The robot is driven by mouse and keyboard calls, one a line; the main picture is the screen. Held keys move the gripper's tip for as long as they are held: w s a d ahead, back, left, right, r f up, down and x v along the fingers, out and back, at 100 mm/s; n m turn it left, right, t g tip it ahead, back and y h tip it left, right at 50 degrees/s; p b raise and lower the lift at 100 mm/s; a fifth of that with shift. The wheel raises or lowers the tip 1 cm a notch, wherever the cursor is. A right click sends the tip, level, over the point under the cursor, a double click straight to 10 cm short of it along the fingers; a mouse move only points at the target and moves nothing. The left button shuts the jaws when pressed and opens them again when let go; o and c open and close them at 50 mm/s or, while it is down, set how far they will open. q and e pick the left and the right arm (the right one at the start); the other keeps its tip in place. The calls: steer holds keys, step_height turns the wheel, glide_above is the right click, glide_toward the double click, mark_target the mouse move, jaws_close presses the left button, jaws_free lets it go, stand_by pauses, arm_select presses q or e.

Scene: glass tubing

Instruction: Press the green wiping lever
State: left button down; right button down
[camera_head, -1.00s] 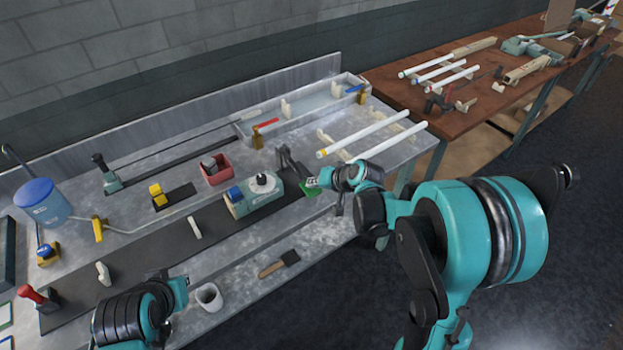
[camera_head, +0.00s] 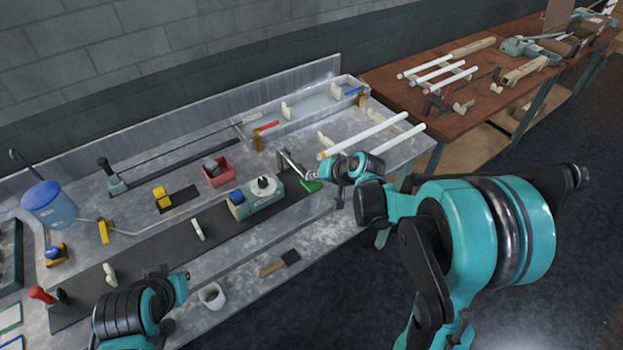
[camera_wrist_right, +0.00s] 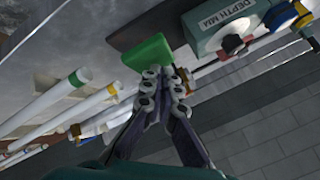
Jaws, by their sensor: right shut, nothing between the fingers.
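The green wiping lever (camera_head: 311,186) shows as a small green pad at the right end of the dark strip, beside a teal device with a dial (camera_head: 258,195). In the right wrist view the green lever (camera_wrist_right: 148,52) is a green block just ahead of the fingertips. My right gripper (camera_wrist_right: 160,76) is shut and empty, its tips at or very near the block's lower edge; I cannot tell whether they touch. In the head view my right gripper (camera_head: 318,176) is small beside the lever. My left gripper (camera_head: 163,275) is at the lower left, its fingers unclear.
White glass tubes (camera_head: 370,135) lie on supports behind my right gripper. A red bin (camera_head: 217,172), a blue bucket (camera_head: 48,204) and a white cup (camera_head: 211,296) stand on the metal bench. A brush (camera_head: 280,263) lies on the front ledge.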

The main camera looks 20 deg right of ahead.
steer(key=shift+r, duration=0.5)
step_height(320, 180, up, 5)
steer(key=p, duration=0.4)
steer(key=shift+r, duration=0.1)
stand_by(0.7)
